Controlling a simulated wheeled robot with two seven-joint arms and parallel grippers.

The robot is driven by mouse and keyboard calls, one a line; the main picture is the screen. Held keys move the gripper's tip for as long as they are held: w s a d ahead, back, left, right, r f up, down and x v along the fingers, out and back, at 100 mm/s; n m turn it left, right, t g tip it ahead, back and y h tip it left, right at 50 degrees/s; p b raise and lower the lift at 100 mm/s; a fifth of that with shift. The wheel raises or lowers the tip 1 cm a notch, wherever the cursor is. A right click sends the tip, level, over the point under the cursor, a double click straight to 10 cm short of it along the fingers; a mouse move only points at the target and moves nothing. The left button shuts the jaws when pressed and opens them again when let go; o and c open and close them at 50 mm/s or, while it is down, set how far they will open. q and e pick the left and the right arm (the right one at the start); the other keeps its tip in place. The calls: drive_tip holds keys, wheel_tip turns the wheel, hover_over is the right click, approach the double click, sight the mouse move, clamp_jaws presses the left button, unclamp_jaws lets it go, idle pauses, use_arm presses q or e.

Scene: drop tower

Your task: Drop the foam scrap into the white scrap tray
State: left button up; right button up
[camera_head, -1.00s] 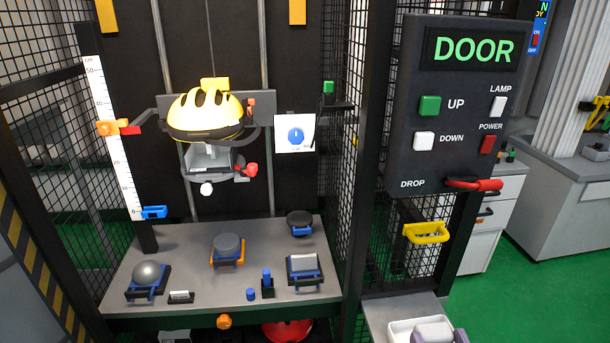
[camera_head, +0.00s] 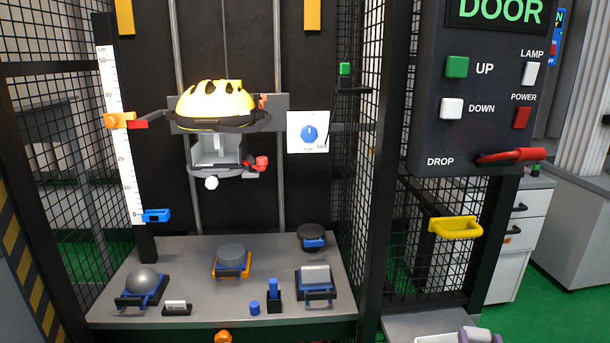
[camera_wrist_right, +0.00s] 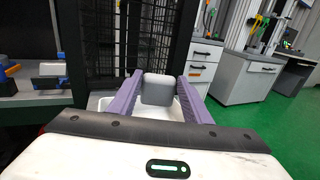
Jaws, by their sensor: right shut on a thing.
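The foam scrap (camera_wrist_right: 158,89) is a grey block with rounded edges. In the right wrist view it sits between the two purple fingers of my right gripper (camera_wrist_right: 159,98), which is shut on it. The white scrap tray (camera_wrist_right: 183,109) shows behind and below the scrap, partly hidden by it and the fingers. In the head view the foam scrap, my right gripper (camera_head: 480,335) and the tray's rim (camera_head: 432,339) show only at the bottom edge, cut off. I cannot tell how high the scrap is above the tray. My left gripper is not in view.
The control panel (camera_head: 478,130) with a red drop handle (camera_head: 512,156) stands above. A yellow handle (camera_head: 456,227) is below it on the mesh. The drop tower shelf (camera_head: 215,275) with several parts is at left; a yellow helmet (camera_head: 216,104) hangs above.

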wheel_tip(320, 180, down, 3)
drive_tip(key=shift+r+b, duration=0.1)
drive_tip(key=shift+b, duration=0.8)
drive_tip(key=shift+f+b, duration=0.5)
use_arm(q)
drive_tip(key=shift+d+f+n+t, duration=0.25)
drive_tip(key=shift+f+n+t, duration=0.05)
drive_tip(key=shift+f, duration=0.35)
use_arm(e)
drive_tip(key=shift+f, duration=0.1)
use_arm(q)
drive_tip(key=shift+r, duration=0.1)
use_arm(e)
drive_tip(key=o, duration=1.1)
drive_tip(key=shift+c, duration=0.2)
drive_tip(key=shift+s+a, duration=0.1)
drive_tip(key=shift+s, duration=0.05)
